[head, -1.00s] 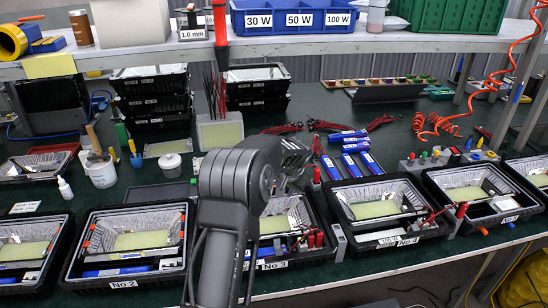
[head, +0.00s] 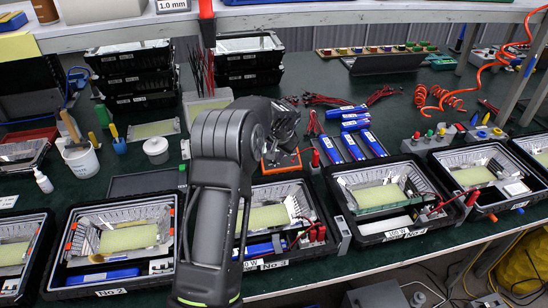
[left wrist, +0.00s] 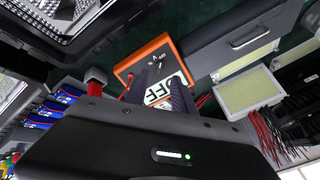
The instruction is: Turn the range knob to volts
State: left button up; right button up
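An orange-rimmed meter (head: 291,162) lies on the dark green bench just behind housing No 3, partly hidden by my left gripper. In the left wrist view its orange edge (left wrist: 152,46) and grey face show, with a small metallic part on the face. My left gripper (head: 284,138) is over the meter. In the left wrist view its two dark fingers (left wrist: 160,88) stand apart with nothing seen held between them. I cannot tell whether they touch the knob. The volts mark is not readable. My right gripper is not in view.
Floodlight housings in black trays line the front edge, including No 3 (head: 267,217) and No 4 (head: 385,201). Blue cylinders (head: 350,145) lie right of the meter. A red post (left wrist: 95,78) stands close to my gripper. A shelf (head: 300,17) spans above.

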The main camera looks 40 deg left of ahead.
aim_at(274, 166)
pick_arm(q)
jog(key=p+x, duration=0.1)
jog(key=x, duration=0.6)
jog(key=shift+r, duration=0.1)
jog(key=shift+c, duration=0.3)
grip_shut()
